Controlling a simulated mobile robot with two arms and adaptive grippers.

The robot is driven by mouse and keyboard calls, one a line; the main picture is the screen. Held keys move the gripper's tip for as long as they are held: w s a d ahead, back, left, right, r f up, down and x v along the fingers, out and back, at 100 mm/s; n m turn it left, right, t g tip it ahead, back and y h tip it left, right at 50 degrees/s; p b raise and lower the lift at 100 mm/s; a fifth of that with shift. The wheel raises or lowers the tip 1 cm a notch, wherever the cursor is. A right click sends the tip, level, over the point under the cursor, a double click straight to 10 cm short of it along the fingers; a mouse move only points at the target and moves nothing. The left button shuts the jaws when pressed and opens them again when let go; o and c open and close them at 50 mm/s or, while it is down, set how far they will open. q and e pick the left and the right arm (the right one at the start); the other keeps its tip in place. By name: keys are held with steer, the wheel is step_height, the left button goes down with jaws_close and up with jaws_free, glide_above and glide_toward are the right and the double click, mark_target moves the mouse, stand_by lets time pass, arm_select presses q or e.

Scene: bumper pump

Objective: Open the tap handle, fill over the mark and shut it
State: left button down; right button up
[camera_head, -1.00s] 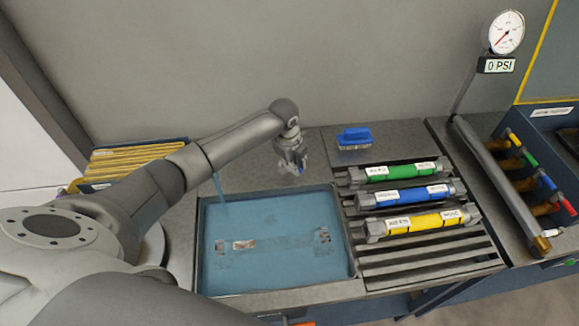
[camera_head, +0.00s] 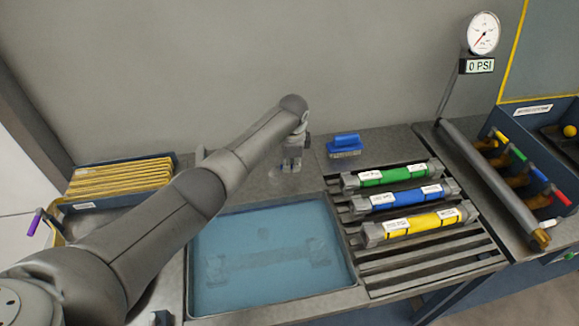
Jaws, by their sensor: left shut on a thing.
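A sunken basin (camera_head: 345,254) in the bench holds blue water (camera_head: 270,225). A blurred long shape shows under the water; I cannot make out a fill mark. My left arm reaches over the basin's back left corner. My left gripper (camera_head: 291,165) points down on the bench behind the basin, shut on what seems to be the tap handle, which its fingers mostly hide. The tap's spout is largely hidden behind my arm, and I see no water stream now. My right gripper is not in view.
A blue brush (camera_head: 345,145) lies right of my left gripper. Green (camera_head: 391,175), blue (camera_head: 405,197) and yellow (camera_head: 418,222) cylinders lie on a slatted rack. A gauge (camera_head: 483,34) reads 0 PSI (camera_head: 480,66). A bin of tan strips (camera_head: 120,180) stands at left.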

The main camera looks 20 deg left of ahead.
arm_select(q)
steer(key=shift+w+a+n, duration=0.15)
steer(key=shift+w+n, duration=0.15)
steer(key=shift+n, duration=0.4)
steer(key=shift+b, duration=0.3)
steer(key=c, duration=1.4)
jaws_free()
steer(key=shift+c, duration=0.2)
step_height(320, 180, up, 12)
steer(key=s+d, duration=0.1)
steer(key=s, duration=0.1)
steer(key=shift+f, duration=0.1)
